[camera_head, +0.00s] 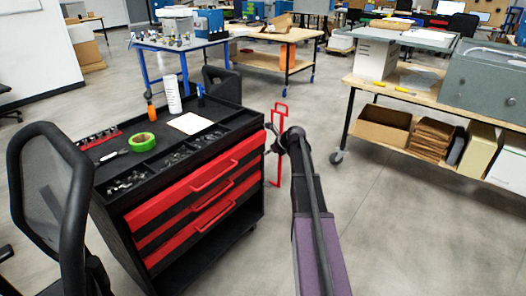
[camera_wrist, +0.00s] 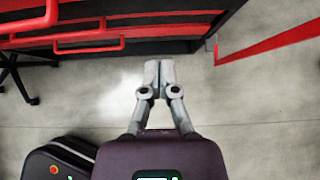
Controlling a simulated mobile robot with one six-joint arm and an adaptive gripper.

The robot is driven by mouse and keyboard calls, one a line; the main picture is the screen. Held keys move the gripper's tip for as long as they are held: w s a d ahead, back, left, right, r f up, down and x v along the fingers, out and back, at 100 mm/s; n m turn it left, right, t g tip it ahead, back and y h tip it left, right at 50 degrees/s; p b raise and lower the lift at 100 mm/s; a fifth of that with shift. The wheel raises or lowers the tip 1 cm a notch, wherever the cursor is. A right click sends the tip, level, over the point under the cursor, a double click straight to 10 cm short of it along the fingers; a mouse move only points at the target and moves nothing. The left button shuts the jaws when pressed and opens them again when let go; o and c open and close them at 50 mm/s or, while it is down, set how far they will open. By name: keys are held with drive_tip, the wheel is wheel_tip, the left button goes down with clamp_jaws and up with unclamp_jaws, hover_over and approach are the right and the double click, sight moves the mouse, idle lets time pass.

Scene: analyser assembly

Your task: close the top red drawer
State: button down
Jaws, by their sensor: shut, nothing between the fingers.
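The top red drawer (camera_head: 170,197) is the uppermost red front of a black tool cart (camera_head: 112,226), with a red bar handle (camera_head: 215,176). Red drawer fronts and bar handles (camera_wrist: 90,48) also show along the top of the wrist view. My gripper (camera_wrist: 152,66) is shut and empty, with its fingertips together over bare floor, apart from the drawer handles. In the head view my arm reaches to the cart's right side, and its dark links largely hide the gripper.
A red frame handle (camera_head: 279,165) sticks out at the cart's right side, close to my arm; it also shows in the wrist view (camera_wrist: 270,42). A black mesh chair (camera_head: 50,185) stands left of the cart. A shelf table (camera_head: 345,95) is at right. Floor before the drawers is clear.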

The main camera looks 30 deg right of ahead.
drive_tip(key=shift+p+v, duration=0.7)
drive_tip(key=shift+v, duration=0.65)
drive_tip(key=s+a+f+n+g, duration=0.2)
drive_tip(key=s+a+n, duration=0.45)
drive_tip(key=a, duration=0.35)
drive_tip(key=s+a+f+n+g, duration=0.2)
drive_tip(key=s+a+n, duration=0.3)
drive_tip(key=a+n, duration=0.35)
drive_tip(key=s+a+n+g+h, duration=0.2)
drive_tip(key=s+a+n, duration=0.4)
drive_tip(key=s+n, duration=0.2)
drive_tip(key=s+a+f+n+g+h, duration=0.1)
drive_tip(key=s+a+n+g, duration=0.1)
drive_tip(key=s+a+n, duration=0.4)
drive_tip(key=shift+s+f+n+h, duration=0.2)
drive_tip(key=shift+s+n+h, duration=0.2)
drive_tip(key=shift+s+n, duration=1.05)
drive_tip(key=shift+s+m, duration=0.4)
drive_tip(key=shift+m, duration=0.05)
